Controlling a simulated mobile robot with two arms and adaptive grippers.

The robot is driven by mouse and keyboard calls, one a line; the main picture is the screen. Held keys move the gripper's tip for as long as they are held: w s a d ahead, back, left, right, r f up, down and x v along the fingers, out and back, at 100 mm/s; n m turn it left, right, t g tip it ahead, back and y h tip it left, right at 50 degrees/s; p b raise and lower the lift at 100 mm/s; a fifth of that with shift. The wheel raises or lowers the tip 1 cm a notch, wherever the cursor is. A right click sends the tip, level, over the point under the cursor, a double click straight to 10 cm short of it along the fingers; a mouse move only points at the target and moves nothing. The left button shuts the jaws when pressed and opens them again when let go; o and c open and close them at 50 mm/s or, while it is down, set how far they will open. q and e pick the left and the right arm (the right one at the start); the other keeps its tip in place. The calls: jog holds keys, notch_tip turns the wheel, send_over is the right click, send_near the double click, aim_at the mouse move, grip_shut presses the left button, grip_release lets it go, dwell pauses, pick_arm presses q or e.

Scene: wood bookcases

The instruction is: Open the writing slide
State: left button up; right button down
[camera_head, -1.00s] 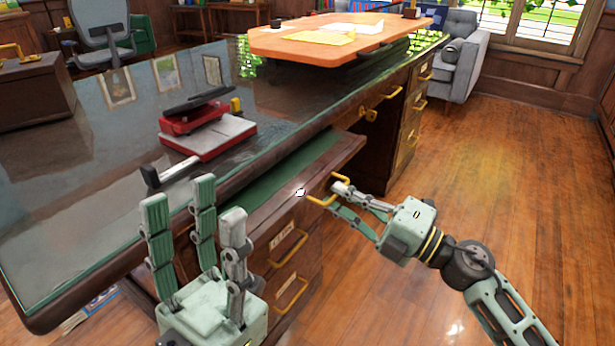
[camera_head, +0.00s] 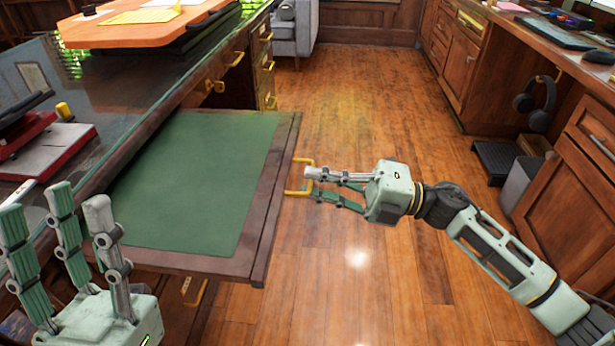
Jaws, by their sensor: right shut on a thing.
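The writing slide (camera_head: 197,180) is a flat wooden board with a green panel. It sticks far out from under the desk top, over the floor. Its brass handle (camera_head: 291,192) is on the outer edge. My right gripper (camera_head: 308,183) is shut on this handle, coming in from the right. My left gripper (camera_head: 55,225) has its fingers spread and pointing up, empty, at the lower left in front of the desk. It does not touch the slide.
The dark desk top (camera_head: 120,90) carries a red and grey device (camera_head: 45,150) at the left and an orange board (camera_head: 140,28) at the back. Drawers with brass handles are below. Wooden floor (camera_head: 350,100) is free to the right, up to cabinets (camera_head: 570,200) with headphones (camera_head: 538,103).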

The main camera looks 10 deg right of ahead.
jog(key=c, duration=1.9)
grip_release()
jog(key=shift+c, duration=0.2)
jog(key=v, duration=1.2)
